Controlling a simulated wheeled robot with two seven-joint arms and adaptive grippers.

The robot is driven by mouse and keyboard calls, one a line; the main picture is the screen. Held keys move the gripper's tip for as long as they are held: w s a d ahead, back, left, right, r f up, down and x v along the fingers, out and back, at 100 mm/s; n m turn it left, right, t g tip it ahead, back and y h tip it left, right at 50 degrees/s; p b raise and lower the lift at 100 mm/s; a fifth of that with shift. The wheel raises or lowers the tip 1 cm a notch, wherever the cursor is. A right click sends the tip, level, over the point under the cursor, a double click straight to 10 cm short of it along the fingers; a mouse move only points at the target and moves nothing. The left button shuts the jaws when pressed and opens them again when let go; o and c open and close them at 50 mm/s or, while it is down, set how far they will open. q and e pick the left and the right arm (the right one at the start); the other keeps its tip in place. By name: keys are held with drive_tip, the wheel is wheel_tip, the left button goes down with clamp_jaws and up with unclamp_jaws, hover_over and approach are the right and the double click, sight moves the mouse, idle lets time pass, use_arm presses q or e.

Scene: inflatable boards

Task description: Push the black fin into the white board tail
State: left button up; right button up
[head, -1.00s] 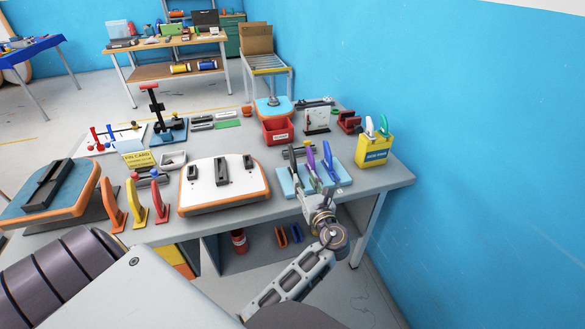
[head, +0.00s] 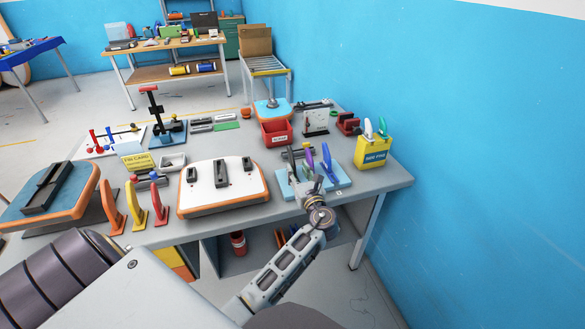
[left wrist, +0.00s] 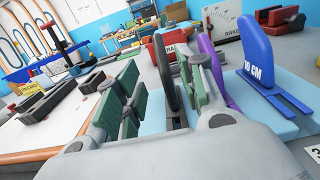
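The white board tail (head: 237,200) with an orange rim lies on the grey table, with several black fin boxes on top. The black fin (left wrist: 167,78) stands upright in a light blue rack (head: 339,179), beside a purple fin (head: 310,160) and a blue fin (head: 328,160). My left gripper (head: 299,169) is over the rack's left part. In the left wrist view its green-padded fingers (left wrist: 160,95) are open, with the black fin between them. I see no clear contact. In the head view the gripper largely hides this fin. My right gripper is out of view.
Orange and yellow fins (head: 135,205) stand left of the white board. A red bin (head: 276,134) is behind the rack, and a yellow box (head: 373,152) with fins is at right. A blue board (head: 75,193) lies at far left. The blue wall borders the right.

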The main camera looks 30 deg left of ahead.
sight(294, 161)
use_arm(q)
drive_tip(key=shift+x, duration=1.1)
drive_tip(key=shift+x, duration=2.6)
drive_tip(key=shift+d, duration=0.1)
drive_tip(key=shift+c, duration=0.3)
clamp_jaws()
